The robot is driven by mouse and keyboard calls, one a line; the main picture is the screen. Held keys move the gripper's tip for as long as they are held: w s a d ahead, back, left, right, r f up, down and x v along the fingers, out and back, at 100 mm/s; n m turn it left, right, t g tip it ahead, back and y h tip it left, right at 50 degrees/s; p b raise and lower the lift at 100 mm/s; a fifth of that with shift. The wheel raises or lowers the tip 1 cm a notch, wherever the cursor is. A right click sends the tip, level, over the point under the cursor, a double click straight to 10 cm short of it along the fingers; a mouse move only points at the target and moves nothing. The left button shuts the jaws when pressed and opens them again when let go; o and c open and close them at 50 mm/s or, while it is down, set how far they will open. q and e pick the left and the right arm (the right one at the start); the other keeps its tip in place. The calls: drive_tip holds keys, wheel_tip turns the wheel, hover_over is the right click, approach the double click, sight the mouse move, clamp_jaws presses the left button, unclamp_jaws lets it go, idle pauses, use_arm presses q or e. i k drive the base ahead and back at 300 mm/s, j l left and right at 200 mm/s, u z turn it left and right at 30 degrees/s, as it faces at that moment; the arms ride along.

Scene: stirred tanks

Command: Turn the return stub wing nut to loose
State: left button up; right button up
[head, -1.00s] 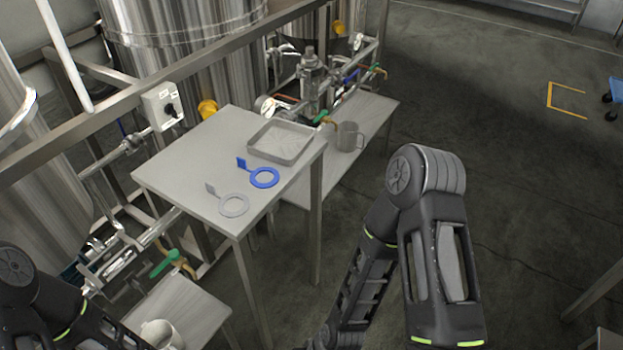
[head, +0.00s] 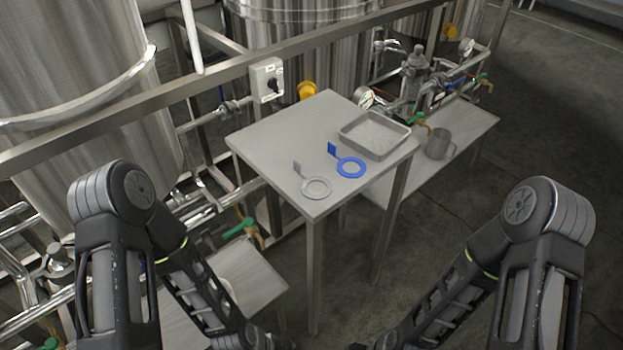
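I cannot make out a return stub wing nut in the head view; at this distance the fittings are too small to tell. Steel pipework with clamped joints (head: 232,106) runs along the frame behind the table. A valve with a green handle (head: 240,227) sits on the lower pipes, left of the table. My two arms reach in from the left and right, bent down toward the bottom edge. Both grippers are below the picture, so their fingers do not show.
A steel table (head: 265,140) holds a shallow tray (head: 345,137), a blue ring with a tab (head: 351,167) and a grey one (head: 317,188). A lower bench (head: 472,122) bears a metal mug (head: 437,146). A switch box (head: 267,80) is on the rail. Open floor lies right.

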sight(38, 286)
drive_tip(key=u, duration=2.05)
